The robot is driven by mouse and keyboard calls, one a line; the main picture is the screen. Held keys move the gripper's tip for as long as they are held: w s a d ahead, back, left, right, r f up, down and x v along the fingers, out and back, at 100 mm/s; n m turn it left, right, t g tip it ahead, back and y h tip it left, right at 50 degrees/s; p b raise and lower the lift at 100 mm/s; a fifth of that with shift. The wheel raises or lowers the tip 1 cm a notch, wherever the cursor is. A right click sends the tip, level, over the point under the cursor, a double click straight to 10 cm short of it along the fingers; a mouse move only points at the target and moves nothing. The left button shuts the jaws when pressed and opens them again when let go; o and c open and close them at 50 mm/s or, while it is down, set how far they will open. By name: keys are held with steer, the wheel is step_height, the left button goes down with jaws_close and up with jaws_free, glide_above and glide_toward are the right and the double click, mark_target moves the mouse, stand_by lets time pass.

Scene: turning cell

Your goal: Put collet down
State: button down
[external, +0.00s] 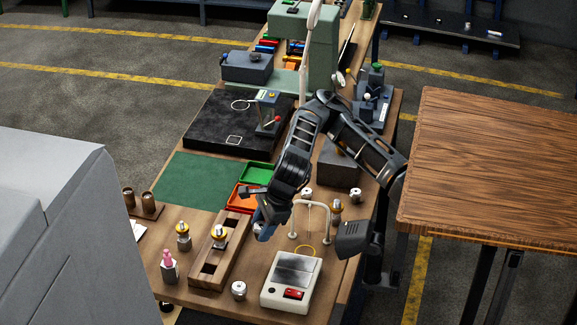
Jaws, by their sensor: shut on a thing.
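My gripper (264,228) is at the end of my dark arm, low over the front part of the workbench, just right of a wooden block. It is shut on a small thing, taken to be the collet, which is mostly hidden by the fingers. I cannot tell whether it touches the bench. Small silver collet-like parts stand on the bench: one (239,289) left of the white device, another (307,193) behind the white arch and a third (356,195) near the right edge.
The wooden block (209,268) with square holes carries a gold-and-silver tool holder (219,235). A white device (292,279) with a red display stands in front. Orange (240,199) and green (257,174) trays lie behind my gripper. A white arch (325,211) stands to its right.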

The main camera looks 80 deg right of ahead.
steer(key=a+f, duration=0.1)
steer(key=a, duration=0.1)
steer(key=w+a+f, duration=0.1)
steer(key=a, duration=0.1)
steer(key=shift+f+p, duration=0.2)
steer(key=shift+p, duration=0.15)
steer(key=shift+f+p, duration=0.4)
steer(key=shift+f, duration=1.6)
steer(key=shift+f, duration=0.2)
steer(key=c, duration=0.6)
jaws_free()
steer(key=shift+r, duration=0.15)
steer(key=shift+r, duration=0.15)
steer(key=b+v, duration=0.1)
steer(key=v, duration=1)
steer(key=shift+s+r, duration=0.2)
steer(key=shift+r, duration=0.15)
